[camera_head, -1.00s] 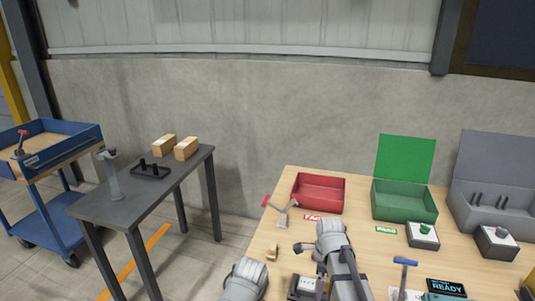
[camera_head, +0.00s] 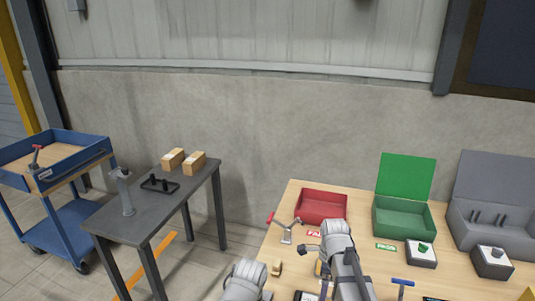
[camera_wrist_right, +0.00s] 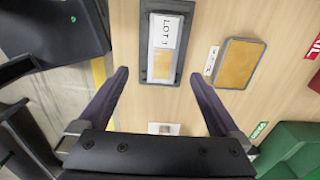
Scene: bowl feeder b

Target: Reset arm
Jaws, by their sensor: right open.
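My right arm (camera_head: 340,245) reaches over the wooden bench in the head view; its gripper is not clear there. In the right wrist view my right gripper (camera_wrist_right: 159,75) is open, its two dark fingers spread wide with nothing held between them. Beyond the fingertips lies a dark-framed tray with a "LOT 1" label (camera_wrist_right: 163,45), apart from the fingers. My left arm (camera_head: 243,281) shows only as a pale link at the bottom edge of the head view. My left gripper is out of view.
The bench (camera_head: 285,210) carries a red bin (camera_head: 321,207), an open green box (camera_head: 402,217), a grey box (camera_head: 490,228) and button boxes. A grey table (camera_head: 152,212) and blue cart (camera_head: 60,165) stand left. Floor lies between table and bench.

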